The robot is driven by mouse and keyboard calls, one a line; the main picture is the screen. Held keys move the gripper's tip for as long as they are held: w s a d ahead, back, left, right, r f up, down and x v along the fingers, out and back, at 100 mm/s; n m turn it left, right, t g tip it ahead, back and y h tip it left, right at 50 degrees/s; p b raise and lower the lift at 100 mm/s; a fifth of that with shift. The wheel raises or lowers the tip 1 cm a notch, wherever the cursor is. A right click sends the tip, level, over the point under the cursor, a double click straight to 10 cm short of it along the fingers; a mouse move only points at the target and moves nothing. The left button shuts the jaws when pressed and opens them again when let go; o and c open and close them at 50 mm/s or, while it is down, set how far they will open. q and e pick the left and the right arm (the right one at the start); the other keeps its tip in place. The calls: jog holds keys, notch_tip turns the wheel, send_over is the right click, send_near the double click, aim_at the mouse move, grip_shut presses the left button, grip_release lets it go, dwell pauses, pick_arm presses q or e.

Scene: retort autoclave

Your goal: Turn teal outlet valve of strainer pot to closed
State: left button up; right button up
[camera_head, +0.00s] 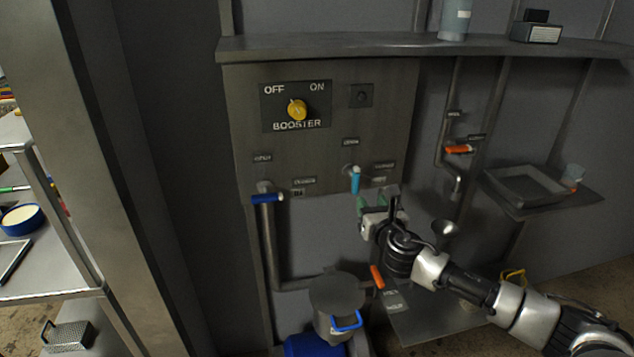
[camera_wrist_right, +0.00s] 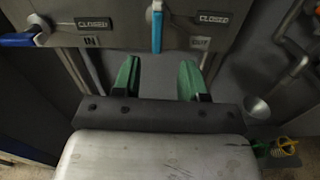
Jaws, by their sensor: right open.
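The teal valve handle (camera_head: 355,180) hangs about vertically from its pivot on the grey panel, below the booster switch. It also shows at the top middle of the right wrist view (camera_wrist_right: 157,30), left of a CLOSED label (camera_wrist_right: 213,18) and an OUT label (camera_wrist_right: 200,43). My right gripper (camera_head: 376,200) is just below and right of the handle in the head view. Its green fingers (camera_wrist_right: 159,78) are apart and empty, with the handle's lower end ahead of the gap between them, not visibly touched. A lidded metal pot (camera_head: 337,293) stands below. My left gripper is out of view.
A blue valve handle (camera_head: 267,198) lies roughly horizontal on the panel's left. Orange handles sit on the right pipe (camera_head: 458,149) and low down (camera_head: 377,277). A metal funnel (camera_head: 444,228) is close to my right wrist. A shelf (camera_head: 330,45) runs above.

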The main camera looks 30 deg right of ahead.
aim_at(358, 179)
jog(key=shift+n, duration=0.3)
jog(key=x, duration=0.2)
jog(key=r+x, duration=0.1)
jog(key=x, duration=0.2)
jog(key=shift+w+r, duration=0.1)
jog(key=x, duration=0.5)
jog(key=shift+w+a, duration=0.1)
jog(key=shift+w, duration=0.35)
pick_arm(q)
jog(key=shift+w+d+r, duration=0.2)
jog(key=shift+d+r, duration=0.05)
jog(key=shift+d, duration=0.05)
pick_arm(e)
grip_shut()
